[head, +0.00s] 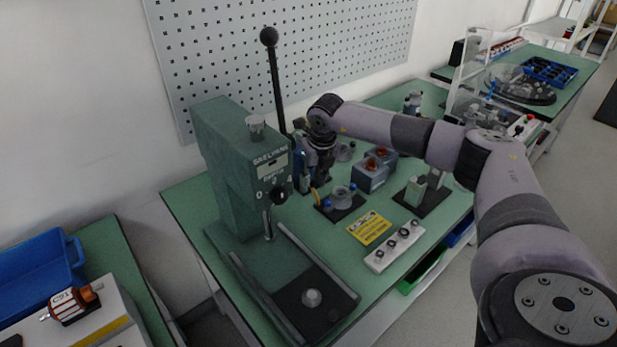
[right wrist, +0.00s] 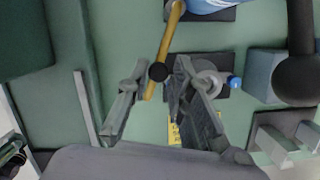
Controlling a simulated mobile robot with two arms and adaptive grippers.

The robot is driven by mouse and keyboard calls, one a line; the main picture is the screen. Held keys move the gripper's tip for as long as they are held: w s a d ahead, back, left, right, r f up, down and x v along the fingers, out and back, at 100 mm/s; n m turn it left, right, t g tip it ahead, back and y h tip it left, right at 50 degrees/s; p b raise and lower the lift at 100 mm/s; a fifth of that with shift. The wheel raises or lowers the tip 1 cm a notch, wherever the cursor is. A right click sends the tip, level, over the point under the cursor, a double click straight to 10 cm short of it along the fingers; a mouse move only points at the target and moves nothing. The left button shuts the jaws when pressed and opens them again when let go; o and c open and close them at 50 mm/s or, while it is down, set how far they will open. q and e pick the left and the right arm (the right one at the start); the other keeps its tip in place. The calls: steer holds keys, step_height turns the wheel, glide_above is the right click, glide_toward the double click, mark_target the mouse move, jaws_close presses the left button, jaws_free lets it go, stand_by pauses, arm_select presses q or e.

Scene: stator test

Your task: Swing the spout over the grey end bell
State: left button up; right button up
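The yellow spout (right wrist: 171,37) with a black knob (right wrist: 158,72) slants down from the top of the right wrist view; in the head view a bit of it (head: 314,196) shows beside the gripper. My right gripper (right wrist: 157,78) is open, its fingers on either side of the spout and knob; I cannot tell whether they touch. In the head view the right gripper (head: 317,172) partly hides the blue dispenser (head: 303,170). A grey round part, apparently the end bell (head: 342,196), sits on a black pad, right of the spout, partly behind a finger in the wrist view. My left gripper is out of view.
A green lever press (head: 232,160) stands left of the gripper. Blue-grey boxes with orange parts (head: 370,176) stand to the right. A yellow label (head: 369,228) and a grey block with several knobs (head: 394,246) lie in front.

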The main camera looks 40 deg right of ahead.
steer(key=w+d+b, duration=0.1)
steer(key=d, duration=0.5)
stand_by(0.7)
steer(key=shift+a, duration=0.1)
stand_by(0.4)
steer(key=shift+o, duration=1)
steer(key=shift+a, duration=0.1)
steer(key=p+v, duration=0.5)
steer(key=v, duration=0.1)
steer(key=shift+r, duration=0.15)
